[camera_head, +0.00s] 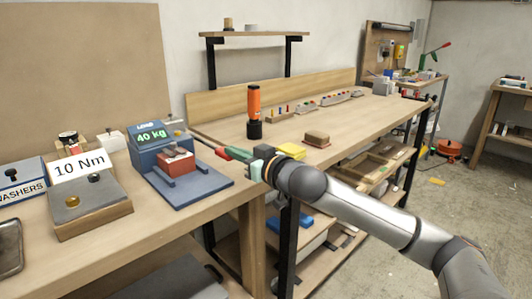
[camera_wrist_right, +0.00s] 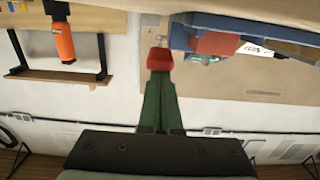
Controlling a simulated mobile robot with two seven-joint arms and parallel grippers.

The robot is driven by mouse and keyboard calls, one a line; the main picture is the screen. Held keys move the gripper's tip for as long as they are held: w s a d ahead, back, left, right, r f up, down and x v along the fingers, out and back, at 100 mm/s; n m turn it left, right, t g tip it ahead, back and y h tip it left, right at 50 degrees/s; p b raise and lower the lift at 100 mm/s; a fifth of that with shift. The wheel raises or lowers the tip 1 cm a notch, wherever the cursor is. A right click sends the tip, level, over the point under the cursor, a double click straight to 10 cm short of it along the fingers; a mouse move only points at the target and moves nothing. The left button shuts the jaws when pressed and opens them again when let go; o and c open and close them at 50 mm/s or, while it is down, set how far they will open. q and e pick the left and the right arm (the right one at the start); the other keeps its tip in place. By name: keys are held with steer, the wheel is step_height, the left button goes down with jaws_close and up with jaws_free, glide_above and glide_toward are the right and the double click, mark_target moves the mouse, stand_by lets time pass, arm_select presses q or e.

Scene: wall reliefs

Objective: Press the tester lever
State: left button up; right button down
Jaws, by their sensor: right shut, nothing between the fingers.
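The blue tester (camera_head: 160,138) stands on the near bench with a green lit display reading 40 kg. A red block with a pale top (camera_head: 176,163) sits at its front between blue rails; I cannot tell a separate lever on it. In the right wrist view the fingertips (camera_wrist_right: 159,60) show in the middle, with the tester (camera_wrist_right: 205,32) at upper right, upside down. My left gripper is not in view.
A 10 Nm box (camera_head: 90,200) and a washers box (camera_head: 25,180) stand left of the tester. An orange and black tool (camera_head: 254,110) stands on the far bench, near a yellow block (camera_head: 292,151) and a brown block (camera_head: 317,140).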

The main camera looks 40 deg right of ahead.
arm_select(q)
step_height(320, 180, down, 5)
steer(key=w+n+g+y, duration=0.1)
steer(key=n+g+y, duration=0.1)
arm_select(e)
steer(key=shift+s+d+r+p, duration=0.1)
steer(key=shift+s+r+p, duration=0.2)
steer(key=shift+s+r, duration=0.1)
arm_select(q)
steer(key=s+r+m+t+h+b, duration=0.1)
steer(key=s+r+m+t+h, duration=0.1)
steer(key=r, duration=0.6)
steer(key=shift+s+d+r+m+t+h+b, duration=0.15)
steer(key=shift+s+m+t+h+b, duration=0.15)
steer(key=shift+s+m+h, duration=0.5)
arm_select(e)
steer(key=s+r, duration=0.1)
steer(key=s, duration=0.8)
steer(key=shift+s+d, duration=0.15)
steer(key=shift+d, duration=0.2)
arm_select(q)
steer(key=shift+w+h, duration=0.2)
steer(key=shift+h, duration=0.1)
